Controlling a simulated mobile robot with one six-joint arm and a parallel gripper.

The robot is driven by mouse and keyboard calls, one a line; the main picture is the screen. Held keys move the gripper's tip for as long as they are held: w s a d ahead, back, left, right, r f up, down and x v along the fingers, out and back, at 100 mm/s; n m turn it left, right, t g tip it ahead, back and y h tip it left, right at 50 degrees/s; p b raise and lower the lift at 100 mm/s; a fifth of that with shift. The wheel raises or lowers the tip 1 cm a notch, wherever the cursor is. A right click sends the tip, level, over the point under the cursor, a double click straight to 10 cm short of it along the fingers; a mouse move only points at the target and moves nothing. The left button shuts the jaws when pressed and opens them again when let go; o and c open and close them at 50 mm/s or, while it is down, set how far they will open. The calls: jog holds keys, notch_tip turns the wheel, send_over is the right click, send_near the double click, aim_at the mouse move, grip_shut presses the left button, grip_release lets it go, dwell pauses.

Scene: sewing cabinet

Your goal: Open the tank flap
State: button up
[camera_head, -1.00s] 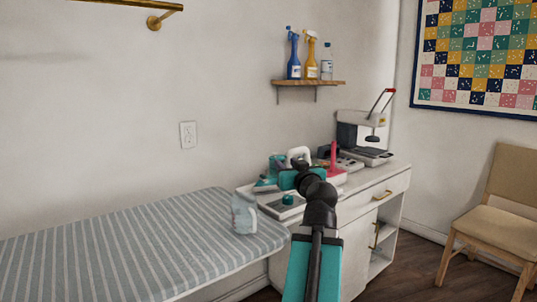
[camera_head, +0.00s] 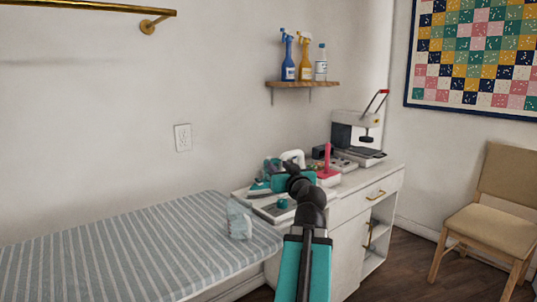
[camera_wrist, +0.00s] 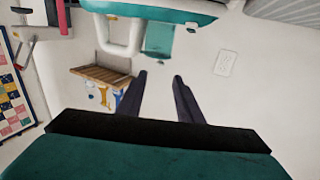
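A white and teal steam iron (camera_head: 259,187) stands on the cabinet top, partly hidden behind my arm. In the wrist view, the picture is upside down and the iron (camera_wrist: 150,12) fills the top edge, with its white handle loop (camera_wrist: 122,48) and a teal, see-through tank part (camera_wrist: 160,38). The fingertips appear close to the handle and tank, with no clear contact.
The striped ironing board (camera_head: 120,245) carries a clear jug (camera_head: 239,220). A wall shelf (camera_head: 302,84) holds several bottles. A chair (camera_head: 490,215) stands at right.

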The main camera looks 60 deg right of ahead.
aim_at(270, 158)
jog(key=shift+w+d+r+p, duration=0.15)
jog(key=shift+w+d+p, duration=0.25)
jog(key=shift+p, duration=0.65)
jog(key=w+p, duration=0.1)
jog(key=p, duration=0.1)
jog(key=shift+d+p, duration=0.3)
jog(key=shift+p, duration=0.1)
jog(key=p, duration=0.3)
jog(key=shift+w+d+p, duration=0.35)
jog(key=shift+w+d, duration=0.05)
jog(key=shift+p+x, duration=0.4)
jog(key=shift+x, duration=3.8)
grip_shut()
